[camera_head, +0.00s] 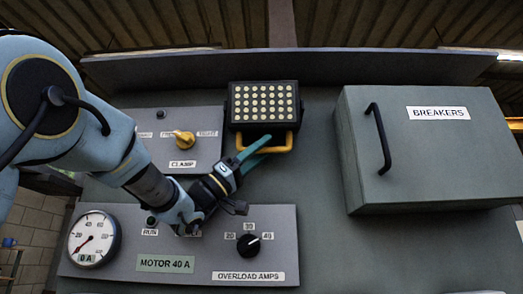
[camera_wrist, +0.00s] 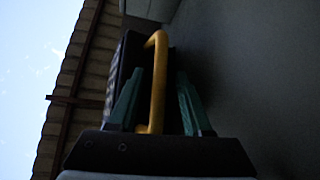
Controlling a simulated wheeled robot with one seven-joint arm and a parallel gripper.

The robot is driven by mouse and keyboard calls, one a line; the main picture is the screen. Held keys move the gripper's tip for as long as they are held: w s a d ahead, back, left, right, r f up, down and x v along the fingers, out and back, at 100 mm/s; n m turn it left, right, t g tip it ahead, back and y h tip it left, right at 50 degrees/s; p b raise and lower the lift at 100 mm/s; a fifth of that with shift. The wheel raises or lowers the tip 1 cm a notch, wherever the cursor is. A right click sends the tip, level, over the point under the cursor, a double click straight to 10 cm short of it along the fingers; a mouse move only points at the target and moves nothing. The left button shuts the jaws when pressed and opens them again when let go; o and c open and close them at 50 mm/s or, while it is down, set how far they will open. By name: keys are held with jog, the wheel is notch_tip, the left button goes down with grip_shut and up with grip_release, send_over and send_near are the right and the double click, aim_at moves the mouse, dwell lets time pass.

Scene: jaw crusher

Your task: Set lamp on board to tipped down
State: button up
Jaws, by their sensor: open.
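The lamp (camera_head: 263,103) is a dark box with rows of pale round lights, mounted on the grey board (camera_head: 318,125) in the head view. Its yellow handle (camera_head: 283,145) runs along its lower edge. In the wrist view the handle (camera_wrist: 157,80) is a yellow bar in front of the dark lamp body (camera_wrist: 128,58). My gripper (camera_head: 254,150) reaches the handle from the lower left. Its green fingers are spread apart in the wrist view (camera_wrist: 158,108), with the handle between them. I cannot tell whether either finger touches it.
A grey breakers box (camera_head: 430,150) with a black handle stands right of the lamp. A clamp panel with a yellow knob (camera_head: 184,139) is at left. Below are a motor panel with a black overload knob (camera_head: 248,245) and a round gauge (camera_head: 94,238). Bare board lies between lamp and breakers box.

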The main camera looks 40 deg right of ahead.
jog(key=b+v, duration=0.5)
jog(key=v, duration=0.5)
jog(key=shift+a+f, duration=0.25)
jog(key=shift+f, duration=0.05)
jog(key=shift+w, duration=0.15)
